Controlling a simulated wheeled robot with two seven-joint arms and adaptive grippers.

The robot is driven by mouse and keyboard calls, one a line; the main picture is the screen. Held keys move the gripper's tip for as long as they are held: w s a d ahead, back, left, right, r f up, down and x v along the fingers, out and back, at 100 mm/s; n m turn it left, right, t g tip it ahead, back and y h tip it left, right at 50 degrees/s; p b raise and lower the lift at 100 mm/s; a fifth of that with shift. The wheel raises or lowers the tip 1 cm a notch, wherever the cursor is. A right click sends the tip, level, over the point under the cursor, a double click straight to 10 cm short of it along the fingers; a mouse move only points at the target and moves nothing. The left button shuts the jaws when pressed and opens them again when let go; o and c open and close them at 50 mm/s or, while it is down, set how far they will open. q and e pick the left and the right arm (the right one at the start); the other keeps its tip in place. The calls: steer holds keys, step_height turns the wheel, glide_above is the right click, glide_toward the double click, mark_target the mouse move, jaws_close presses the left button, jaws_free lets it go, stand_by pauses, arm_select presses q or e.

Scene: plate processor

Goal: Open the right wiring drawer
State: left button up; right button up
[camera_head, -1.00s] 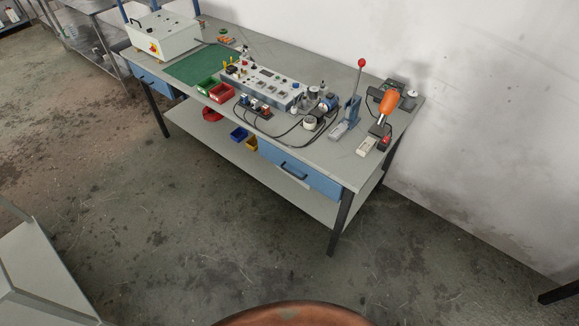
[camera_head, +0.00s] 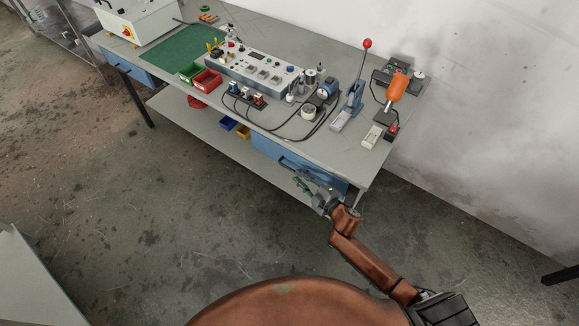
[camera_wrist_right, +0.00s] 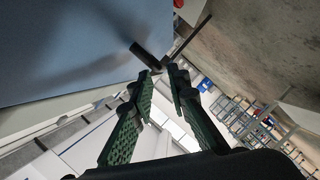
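The right wiring drawer (camera_head: 268,149) is a blue front under the right part of the bench top. It looks shut. Its dark handle (camera_head: 288,162) is partly hidden by my right gripper (camera_head: 304,182), which is just in front of the drawer. In the right wrist view the blue drawer front (camera_wrist_right: 70,45) fills the upper left. The handle (camera_wrist_right: 146,57) sticks out toward the tips of my right gripper (camera_wrist_right: 157,84). The green-padded fingers are apart with nothing held; whether a tip touches the handle I cannot tell. My left gripper is out of view.
The grey bench top (camera_head: 345,158) carries a control panel (camera_head: 250,72), a lever press (camera_head: 350,105) and an orange-handled tool (camera_head: 397,86). A lower shelf (camera_head: 195,125) with small bins runs under the drawer. The floor in front is clear.

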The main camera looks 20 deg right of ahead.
mark_target(291, 169)
steer(key=b+x, duration=0.1)
steer(key=x, duration=0.4)
steer(key=shift+w+a, duration=0.15)
steer(key=shift+w, duration=0.35)
steer(key=shift+w+a, duration=0.1)
steer(key=c, duration=0.4)
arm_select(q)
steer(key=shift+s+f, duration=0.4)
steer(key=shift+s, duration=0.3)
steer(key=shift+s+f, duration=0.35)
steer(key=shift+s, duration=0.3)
arm_select(e)
jaws_close()
